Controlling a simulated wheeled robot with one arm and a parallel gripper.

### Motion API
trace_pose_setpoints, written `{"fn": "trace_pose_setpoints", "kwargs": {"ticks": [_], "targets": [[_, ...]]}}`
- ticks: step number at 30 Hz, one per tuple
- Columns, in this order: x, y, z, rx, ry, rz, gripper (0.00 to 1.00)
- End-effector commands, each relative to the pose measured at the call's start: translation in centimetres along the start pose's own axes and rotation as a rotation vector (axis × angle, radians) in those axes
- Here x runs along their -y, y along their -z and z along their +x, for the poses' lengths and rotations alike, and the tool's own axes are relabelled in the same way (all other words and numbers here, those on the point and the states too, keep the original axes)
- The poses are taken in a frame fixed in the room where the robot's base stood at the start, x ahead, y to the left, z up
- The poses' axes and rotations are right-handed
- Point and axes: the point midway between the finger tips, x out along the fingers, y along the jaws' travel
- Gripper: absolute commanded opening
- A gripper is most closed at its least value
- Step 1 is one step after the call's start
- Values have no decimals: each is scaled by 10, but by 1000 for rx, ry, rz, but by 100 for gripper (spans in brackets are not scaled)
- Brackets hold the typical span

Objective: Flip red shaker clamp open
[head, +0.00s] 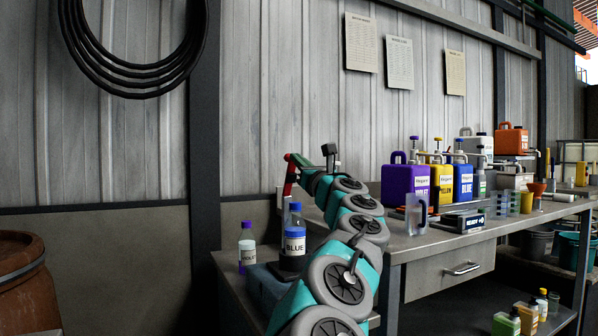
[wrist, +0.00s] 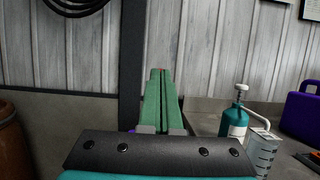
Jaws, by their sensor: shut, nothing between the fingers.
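The red shaker clamp (head: 290,178) shows in the head view as a slim red lever standing up above the blue-capped BLUE bottle (head: 294,240). The bottle stands upright on a dark blue shaker base (head: 268,284). My gripper (head: 298,160) is shut and empty, its green fingertips close to the top of the red lever. I cannot tell whether they touch. The clamp's lower end is partly hidden.
A VIOLET bottle (head: 247,247) stands left of the shaker. Violet, yellow and blue jugs (head: 405,182) and a clear pitcher (head: 416,214) stand on the higher bench at right. A teal pump bottle (wrist: 234,122) is right of my fingers. The corrugated wall is behind.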

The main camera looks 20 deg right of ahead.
Motion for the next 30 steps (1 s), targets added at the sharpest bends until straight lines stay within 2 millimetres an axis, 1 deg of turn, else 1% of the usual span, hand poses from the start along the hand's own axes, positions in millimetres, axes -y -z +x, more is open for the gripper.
{"fn": "trace_pose_setpoints", "kwargs": {"ticks": [3, 9, 30], "targets": [[-2, -4, 13, 1, -6, 0, 0], [-1, -8, 30, -1, -3, 1, 0], [0, -7, 31, -1, -1, 0, 0]]}}
